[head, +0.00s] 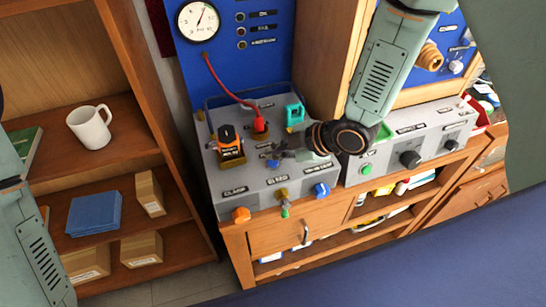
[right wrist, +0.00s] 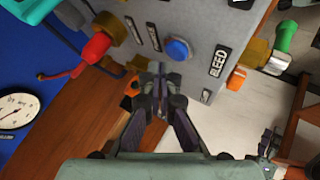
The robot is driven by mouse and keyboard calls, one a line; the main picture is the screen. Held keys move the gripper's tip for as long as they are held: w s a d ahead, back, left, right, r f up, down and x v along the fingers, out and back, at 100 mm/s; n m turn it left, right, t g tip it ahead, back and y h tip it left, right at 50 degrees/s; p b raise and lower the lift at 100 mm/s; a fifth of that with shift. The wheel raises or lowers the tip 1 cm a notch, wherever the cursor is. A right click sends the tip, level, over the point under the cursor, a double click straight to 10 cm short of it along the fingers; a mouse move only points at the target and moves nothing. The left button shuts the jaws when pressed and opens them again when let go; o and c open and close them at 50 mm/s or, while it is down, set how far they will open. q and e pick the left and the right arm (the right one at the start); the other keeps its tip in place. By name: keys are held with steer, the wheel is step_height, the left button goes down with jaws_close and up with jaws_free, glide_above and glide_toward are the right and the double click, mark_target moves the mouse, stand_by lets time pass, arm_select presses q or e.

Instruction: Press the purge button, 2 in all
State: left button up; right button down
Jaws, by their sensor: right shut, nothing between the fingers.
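A round blue button (right wrist: 178,48) sits on the top face of the grey console (head: 228,193), beside a BLEED label (right wrist: 220,60). In the head view the blue button (head: 273,163) is small, just below my right fingertips. The label strips near it are too small to read, so I cannot confirm which one says purge. My right gripper (head: 281,153) is shut and empty over the console. In the right wrist view its fingertips (right wrist: 160,74) lie just below and left of the button in the picture, seemingly apart from it.
A red plug (head: 260,124) with a cable, an orange-black device (head: 230,143) and a teal part (head: 294,114) stand around the fingers. Blue, orange and green knobs line the console front. A second grey box (head: 437,140) with a green button (head: 367,169) adjoins right.

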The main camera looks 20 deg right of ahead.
mark_target(276, 163)
steer(key=shift+r, duration=0.15)
step_height(276, 163, up, 5)
steer(key=p, duration=0.4)
stand_by(0.4)
stand_by(0.6)
